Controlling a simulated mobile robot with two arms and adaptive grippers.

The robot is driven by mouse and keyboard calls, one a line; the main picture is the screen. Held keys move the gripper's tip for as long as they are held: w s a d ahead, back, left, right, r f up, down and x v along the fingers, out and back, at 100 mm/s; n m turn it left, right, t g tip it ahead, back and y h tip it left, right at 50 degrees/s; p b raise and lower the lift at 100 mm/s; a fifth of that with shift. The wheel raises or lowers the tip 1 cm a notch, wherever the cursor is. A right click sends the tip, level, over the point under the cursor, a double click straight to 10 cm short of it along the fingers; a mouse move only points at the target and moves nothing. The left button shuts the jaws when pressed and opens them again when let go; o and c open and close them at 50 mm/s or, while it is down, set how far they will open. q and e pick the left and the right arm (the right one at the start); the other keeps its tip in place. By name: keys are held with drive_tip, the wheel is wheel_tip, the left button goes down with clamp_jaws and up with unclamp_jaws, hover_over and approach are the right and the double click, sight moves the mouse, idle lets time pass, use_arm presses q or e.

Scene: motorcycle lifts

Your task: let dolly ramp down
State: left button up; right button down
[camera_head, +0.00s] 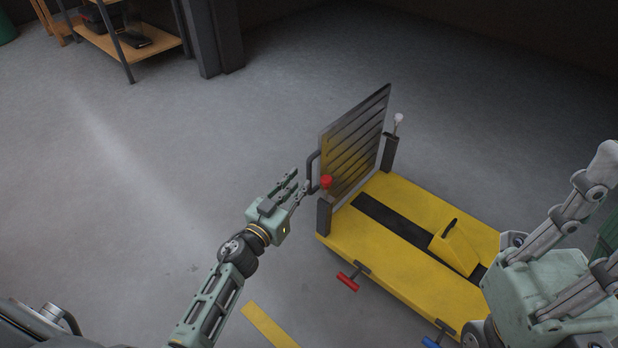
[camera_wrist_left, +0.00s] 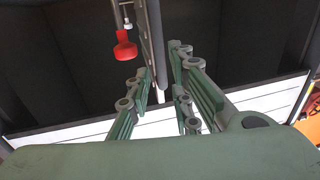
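The dolly ramp (camera_head: 352,148), a ribbed grey panel, stands nearly upright at the far-left end of the yellow dolly (camera_head: 385,255). A dark bar handle (camera_head: 312,174) is on its left edge. A red knob (camera_head: 326,181) sits on the near post, and also shows in the left wrist view (camera_wrist_left: 125,46). My left gripper (camera_head: 301,184) is at the handle, fingers apart. In the left wrist view a grey bar (camera_wrist_left: 157,45) reaches down between the open fingers (camera_wrist_left: 160,75); contact cannot be told. My right gripper (camera_head: 606,210) is spread open above the dolly's right side, apart from the ramp.
A white knob (camera_head: 398,119) tops the far post. A yellow chock (camera_head: 457,246) stands on the dolly. A red handle (camera_head: 348,281) and a blue handle (camera_head: 432,343) stick out from its near side. The floor left of the ramp is clear, with a shelf (camera_head: 133,48) behind.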

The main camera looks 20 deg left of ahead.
sight(308, 173)
use_arm(q)
drive_tip(key=b+x, duration=0.2)
drive_tip(key=x, duration=0.4)
drive_tip(key=shift+w+f, duration=0.1)
drive_tip(key=shift+w, duration=0.15)
clamp_jaws()
